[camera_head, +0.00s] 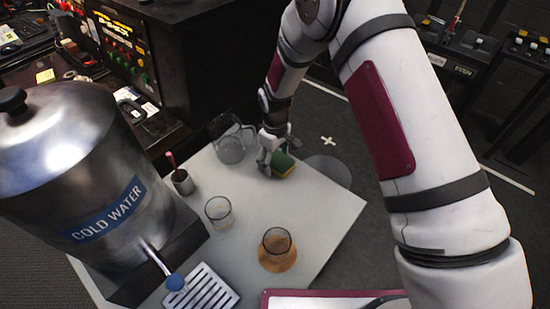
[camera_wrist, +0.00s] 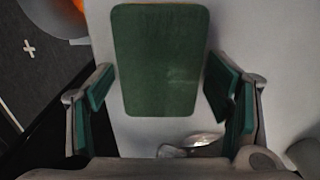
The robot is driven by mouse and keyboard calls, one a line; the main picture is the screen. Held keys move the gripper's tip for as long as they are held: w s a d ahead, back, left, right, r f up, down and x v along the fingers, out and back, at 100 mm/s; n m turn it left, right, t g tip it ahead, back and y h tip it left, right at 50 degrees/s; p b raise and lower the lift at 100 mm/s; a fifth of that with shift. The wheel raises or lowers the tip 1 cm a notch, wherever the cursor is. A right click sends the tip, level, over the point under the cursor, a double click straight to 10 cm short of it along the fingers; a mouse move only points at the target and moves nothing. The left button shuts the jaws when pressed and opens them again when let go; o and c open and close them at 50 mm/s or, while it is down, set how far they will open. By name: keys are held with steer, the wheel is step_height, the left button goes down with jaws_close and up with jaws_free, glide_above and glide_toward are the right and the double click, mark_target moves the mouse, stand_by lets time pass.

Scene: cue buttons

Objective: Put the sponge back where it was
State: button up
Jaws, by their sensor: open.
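The sponge (camera_head: 284,166), green on top with yellow below, lies on the white table (camera_head: 330,225) near its far edge. In the wrist view the sponge's green face (camera_wrist: 160,60) fills the upper middle. My gripper (camera_head: 273,150) is just to the left of and above the sponge in the head view. In the wrist view my gripper (camera_wrist: 160,95) is open, with its green-padded fingers on either side of the sponge's lower end and gaps beside it. A shiny metal piece (camera_wrist: 190,144) shows below the sponge. No marking of the sponge's earlier place is visible.
A glass pitcher (camera_head: 230,146) stands close left of my gripper. A steel cold-water dispenser (camera_head: 85,170) is at left. The table's right side is clear.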

step_height(320, 180, up, 12)
steer(key=b, duration=0.2)
steer(key=shift+r, duration=0.2)
step_height(320, 180, up, 13)
steer(key=m+t, duration=0.2)
steer(key=m, duration=0.1)
glide_above(275, 158)
steer(key=s+d, duration=0.3)
steer(key=d, duration=0.4)
steer(key=s+d+r+m, duration=0.2)
steer(key=s+d+r, duration=0.4)
steer(key=r, duration=0.2)
steer(key=s+d+r+m+t, duration=0.1)
steer(key=s+d, duration=0.3)
steer(key=s, duration=0.4)
steer(key=s+d+r+m+t, duration=0.2)
steer(key=s+d+r+m, duration=0.2)
steer(key=s, duration=0.5)
steer(key=shift+s, duration=0.15)
steer(key=shift+r, duration=0.15)
